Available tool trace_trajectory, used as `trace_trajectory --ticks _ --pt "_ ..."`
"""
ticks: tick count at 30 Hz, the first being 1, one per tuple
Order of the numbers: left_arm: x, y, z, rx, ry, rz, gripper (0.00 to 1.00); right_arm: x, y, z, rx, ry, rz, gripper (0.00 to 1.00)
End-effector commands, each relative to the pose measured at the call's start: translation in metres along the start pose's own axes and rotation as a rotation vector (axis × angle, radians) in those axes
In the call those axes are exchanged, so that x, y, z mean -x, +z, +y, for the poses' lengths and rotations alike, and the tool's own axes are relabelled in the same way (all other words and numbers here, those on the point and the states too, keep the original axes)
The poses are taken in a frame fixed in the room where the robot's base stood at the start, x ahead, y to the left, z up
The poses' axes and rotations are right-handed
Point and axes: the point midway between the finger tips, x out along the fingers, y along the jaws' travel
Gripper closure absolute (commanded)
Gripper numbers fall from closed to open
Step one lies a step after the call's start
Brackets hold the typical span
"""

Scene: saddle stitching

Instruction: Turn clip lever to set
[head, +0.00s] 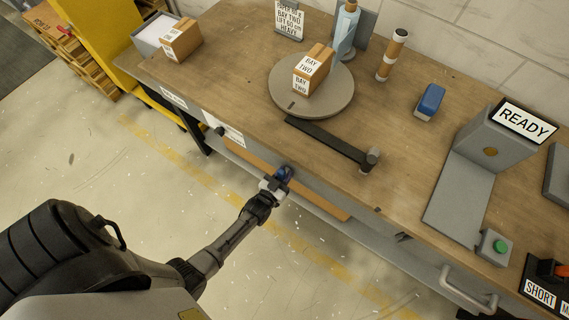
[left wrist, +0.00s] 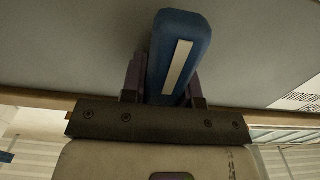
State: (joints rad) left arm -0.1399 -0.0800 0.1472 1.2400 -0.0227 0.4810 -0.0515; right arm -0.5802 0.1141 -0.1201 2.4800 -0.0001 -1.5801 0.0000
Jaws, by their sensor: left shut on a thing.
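The blue clip lever (head: 286,173) is at the front edge of the workbench. My left gripper (head: 276,183) reaches it from the floor side. In the left wrist view the lever (left wrist: 180,55) is a blue block with a white stripe, a little tilted. The two dark fingers of my gripper (left wrist: 163,88) stand on either side of it and are shut on it. A grey panel lies behind it. The lever's pivot and any set mark are hidden. My right gripper is not in view.
On the bench (head: 230,90), a grey turntable (head: 335,103) carries a "BAY TWO" box (head: 312,70). A dark bar (head: 325,142) lies near the front edge. A "READY" sign (head: 525,120), a green button (head: 500,246) and a grey handle (head: 465,290) are at right. Open floor lies in front.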

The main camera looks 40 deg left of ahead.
Motion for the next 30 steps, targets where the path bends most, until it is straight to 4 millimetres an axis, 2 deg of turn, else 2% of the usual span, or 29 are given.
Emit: trace_trajectory --ticks 5,6,13,23,26,30 --pt "0.0 0.001 0.0 -0.006 0.001 -0.002 0.96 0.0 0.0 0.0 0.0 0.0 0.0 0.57" --pt "0.0 0.001 0.0 -0.006 0.001 -0.002 0.7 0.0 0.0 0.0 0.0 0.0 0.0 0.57" --pt "0.0 0.0 0.0 -0.003 0.001 -0.001 0.48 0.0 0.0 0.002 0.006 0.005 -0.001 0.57" --pt "0.004 0.0 0.0 -0.002 0.001 -0.001 0.47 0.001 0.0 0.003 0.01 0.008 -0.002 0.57" --pt "0.016 0.0 0.0 -0.002 0.001 -0.003 0.47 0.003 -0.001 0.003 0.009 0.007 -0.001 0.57" --pt "0.042 -0.001 0.0 -0.002 0.001 -0.004 0.47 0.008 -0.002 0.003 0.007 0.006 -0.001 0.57"
